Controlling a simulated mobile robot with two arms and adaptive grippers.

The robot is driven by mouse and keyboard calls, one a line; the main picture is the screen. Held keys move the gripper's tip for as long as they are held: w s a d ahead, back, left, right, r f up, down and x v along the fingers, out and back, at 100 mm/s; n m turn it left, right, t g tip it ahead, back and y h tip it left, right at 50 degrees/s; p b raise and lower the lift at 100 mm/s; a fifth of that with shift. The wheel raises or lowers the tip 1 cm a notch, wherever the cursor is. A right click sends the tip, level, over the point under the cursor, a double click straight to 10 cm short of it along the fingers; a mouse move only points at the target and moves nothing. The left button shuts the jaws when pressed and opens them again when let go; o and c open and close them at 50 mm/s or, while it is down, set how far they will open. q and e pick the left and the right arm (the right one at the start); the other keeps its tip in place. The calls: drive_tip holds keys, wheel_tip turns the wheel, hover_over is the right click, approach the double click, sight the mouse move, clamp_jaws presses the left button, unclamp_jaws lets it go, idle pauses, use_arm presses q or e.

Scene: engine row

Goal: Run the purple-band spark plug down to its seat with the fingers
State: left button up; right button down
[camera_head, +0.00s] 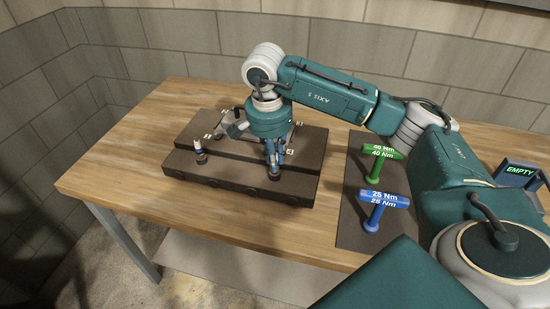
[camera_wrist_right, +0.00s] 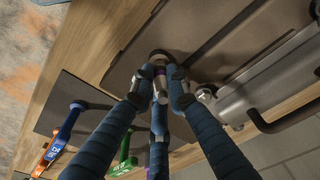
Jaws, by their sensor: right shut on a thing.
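The purple-band spark plug (camera_wrist_right: 160,86) shows in the right wrist view between my blue fingers, with a purple ring near its lower end. My right gripper (camera_head: 275,160) is shut on it, just above the front part of the brown engine block (camera_head: 230,181). The plug's lower end is at a round dark opening in the block (camera_wrist_right: 160,55). I cannot tell how deep it sits. In the head view my fingers mostly hide the plug. My left gripper is not in view.
Another plug (camera_head: 200,155) stands upright in the block to the left. A green 40 Nm wrench (camera_head: 381,151) and a blue 25 Nm wrench (camera_head: 384,199) stand on a dark mat (camera_head: 350,218). A holder marked EMPTY (camera_head: 519,172) is at the right. The table's left is clear.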

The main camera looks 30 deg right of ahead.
drive_tip(key=m, duration=0.5)
drive_tip(key=shift+w+r+g, duration=0.2)
drive_tip(key=shift+w+g, duration=0.05)
drive_tip(key=shift+g, duration=0.05)
drive_tip(key=m, duration=0.4)
drive_tip(key=shift+p, duration=0.3)
drive_tip(key=c, duration=1.7)
unclamp_jaws()
drive_tip(key=shift+c, duration=0.2)
drive_tip(key=shift+o, duration=0.6)
drive_tip(key=shift+f+g, duration=0.15)
drive_tip(key=shift+g, duration=0.15)
